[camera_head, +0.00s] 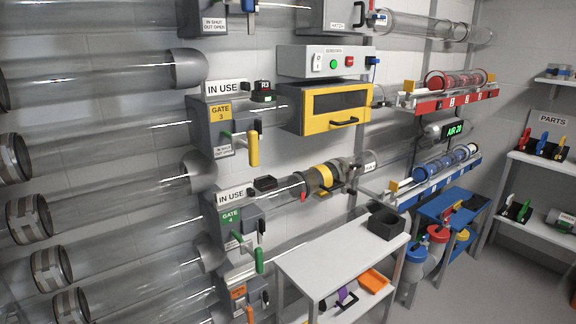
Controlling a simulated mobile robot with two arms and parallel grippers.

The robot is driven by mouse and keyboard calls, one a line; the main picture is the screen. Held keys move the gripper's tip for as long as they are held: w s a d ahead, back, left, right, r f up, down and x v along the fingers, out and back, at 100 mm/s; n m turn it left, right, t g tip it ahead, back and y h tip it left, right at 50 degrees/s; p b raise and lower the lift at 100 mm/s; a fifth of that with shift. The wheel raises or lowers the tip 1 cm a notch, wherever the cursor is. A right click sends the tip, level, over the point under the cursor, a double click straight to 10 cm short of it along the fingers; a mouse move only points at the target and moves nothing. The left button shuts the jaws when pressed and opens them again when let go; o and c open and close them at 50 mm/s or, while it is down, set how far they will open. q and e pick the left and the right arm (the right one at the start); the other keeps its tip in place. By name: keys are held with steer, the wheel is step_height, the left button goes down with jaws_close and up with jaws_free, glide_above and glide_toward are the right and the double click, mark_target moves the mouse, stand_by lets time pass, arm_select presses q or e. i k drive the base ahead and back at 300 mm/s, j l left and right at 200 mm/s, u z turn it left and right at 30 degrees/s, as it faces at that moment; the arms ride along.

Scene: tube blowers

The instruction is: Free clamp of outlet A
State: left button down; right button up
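No label reading outlet A can be made out, so I cannot tell which clamp is its own. A dark collar with a yellow band (324,176) sits around the clear tube right of the green gate 4 box (230,218). Its latch is too small to read. A red rack (452,102) holds a clear tube with red contents at the upper right. A blue rack (440,182) below it holds a clear tube with blue contents. Yellow blocks stand at the left ends of both racks. Neither of my grippers is in view.
A yellow cabinet (326,108) is on the wall under a grey button box (326,62). A white table (338,250) with a dark bin (387,221) stands in front. A blue cart (452,207) and parts shelves (540,160) are at right. The floor at lower right is clear.

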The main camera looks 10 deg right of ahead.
mark_target(424, 239)
steer(key=i+l+u, duration=0.15)
steer(key=l, duration=0.25)
steer(key=i+l+u, duration=0.2)
steer(key=l, duration=0.2)
steer(key=i+l+u, duration=0.15)
steer(key=l, duration=0.25)
steer(key=l+u, duration=0.2)
steer(key=l, duration=0.2)
steer(key=i+l, duration=0.1)
steer(key=l, duration=0.55)
steer(key=i+l, duration=0.15)
steer(key=l, duration=0.5)
steer(key=i+l+u, duration=0.1)
steer(key=l, duration=0.55)
steer(key=i+l, duration=0.1)
steer(key=l, duration=0.55)
steer(key=i+l, duration=0.1)
steer(key=l, duration=0.6)
steer(key=i+l+u, duration=0.1)
steer(key=l, duration=0.55)
